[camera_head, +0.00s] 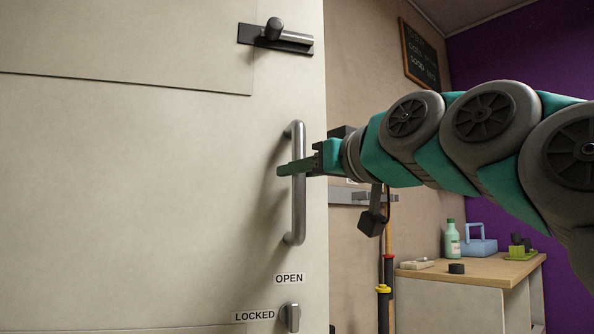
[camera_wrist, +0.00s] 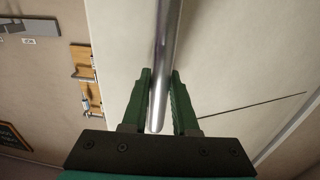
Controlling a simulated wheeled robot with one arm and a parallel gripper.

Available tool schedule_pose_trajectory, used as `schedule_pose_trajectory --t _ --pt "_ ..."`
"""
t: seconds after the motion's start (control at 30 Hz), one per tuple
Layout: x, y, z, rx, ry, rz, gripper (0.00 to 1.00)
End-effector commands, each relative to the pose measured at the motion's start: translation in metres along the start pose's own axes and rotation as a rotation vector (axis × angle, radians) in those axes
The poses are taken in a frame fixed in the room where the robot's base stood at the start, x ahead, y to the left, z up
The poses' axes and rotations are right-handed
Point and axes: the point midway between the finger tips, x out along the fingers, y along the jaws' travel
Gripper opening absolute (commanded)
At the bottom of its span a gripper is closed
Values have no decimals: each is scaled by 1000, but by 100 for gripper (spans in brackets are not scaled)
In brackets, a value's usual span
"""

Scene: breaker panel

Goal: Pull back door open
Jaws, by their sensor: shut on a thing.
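The door (camera_head: 150,170) is a large cream panel filling the left of the head view; its surface also shows in the wrist view (camera_wrist: 235,50). A vertical metal pull handle (camera_head: 298,215) is fixed near its right edge. My gripper (camera_head: 290,169) reaches in from the right and is shut on the handle a little above its middle. In the wrist view the green fingers (camera_wrist: 161,95) stand on either side of the handle bar (camera_wrist: 164,45). A dark lever latch (camera_head: 275,38) is above the handle. A small turn knob (camera_head: 291,317) is below, near labels reading OPEN and LOCKED.
Right of the door is a beige wall. A wooden-topped counter (camera_head: 480,271) stands at the right with a green bottle (camera_head: 452,240), a blue caddy (camera_head: 478,246) and small items. Poles (camera_head: 385,290) stand beside it. A chalkboard (camera_head: 420,56) hangs above.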

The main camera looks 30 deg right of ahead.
Motion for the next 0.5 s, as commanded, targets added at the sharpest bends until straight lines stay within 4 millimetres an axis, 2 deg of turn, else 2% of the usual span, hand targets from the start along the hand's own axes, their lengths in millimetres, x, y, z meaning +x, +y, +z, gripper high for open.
schedule_pose_trajectory --t 0.03,0.07,0.1,0.3,0.5 --pt "3 1 7 -1 -15 0 0" --pt "3 1 7 -1 -16 0 30" --pt "3 1 7 -1 -16 -1 35" --pt "2 0 5 -1 -12 -1 57" --pt "2 0 4 -1 -10 -1 57"
